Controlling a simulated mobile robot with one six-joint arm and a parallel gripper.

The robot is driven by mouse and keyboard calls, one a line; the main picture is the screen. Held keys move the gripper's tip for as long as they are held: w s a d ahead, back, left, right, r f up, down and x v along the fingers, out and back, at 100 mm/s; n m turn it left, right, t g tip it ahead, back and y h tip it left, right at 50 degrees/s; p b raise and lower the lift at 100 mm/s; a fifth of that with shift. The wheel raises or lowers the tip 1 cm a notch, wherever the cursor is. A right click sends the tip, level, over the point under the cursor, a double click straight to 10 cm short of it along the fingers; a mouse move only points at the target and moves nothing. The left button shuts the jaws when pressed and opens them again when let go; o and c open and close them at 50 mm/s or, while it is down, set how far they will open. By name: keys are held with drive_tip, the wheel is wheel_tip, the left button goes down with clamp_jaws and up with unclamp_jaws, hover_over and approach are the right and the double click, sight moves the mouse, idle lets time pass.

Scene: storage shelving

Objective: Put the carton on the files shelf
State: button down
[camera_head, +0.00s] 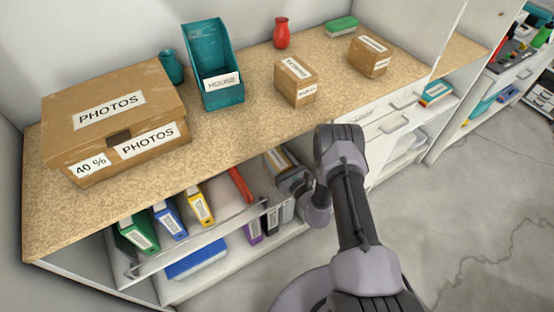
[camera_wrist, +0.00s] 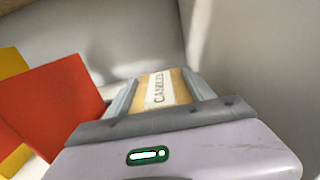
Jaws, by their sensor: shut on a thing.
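The carton, a tan box with a white label that seems to read "CANDLES", shows in the wrist view (camera_wrist: 158,90) between the two grey fingers of my gripper (camera_wrist: 160,95). In the head view the carton (camera_head: 277,157) is partly hidden by the counter edge and my gripper (camera_head: 285,172). My gripper is shut on it and reaches in at the right end of the upper shelf (camera_head: 190,244) under the counter. That shelf holds green (camera_head: 138,234), blue (camera_head: 169,221) and yellow (camera_head: 200,206) binders and a red file (camera_head: 240,184). Whether the carton touches the shelf is hidden.
A red file (camera_wrist: 50,105) stands left of my gripper in the wrist view, with a pale wall behind. The counter (camera_head: 240,120) above carries a PHOTOS box (camera_head: 150,90), a teal HOUSE holder (camera_head: 220,95) and two small cartons. Drawers (camera_head: 385,125) lie right of my arm.

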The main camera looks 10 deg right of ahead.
drive_tip(key=shift+c, duration=1.8)
unclamp_jaws()
drive_tip(key=shift+f, duration=0.1)
drive_tip(key=shift+r, duration=0.2)
drive_tip(key=p+v, duration=0.5)
drive_tip(key=v, duration=0.6)
drive_tip(key=shift+s+d+r, duration=0.1)
drive_tip(key=shift+s+r, duration=0.05)
drive_tip(key=shift+s, duration=0.35)
drive_tip(key=shift+s+d+f, duration=0.1)
drive_tip(key=shift+f, duration=0.1)
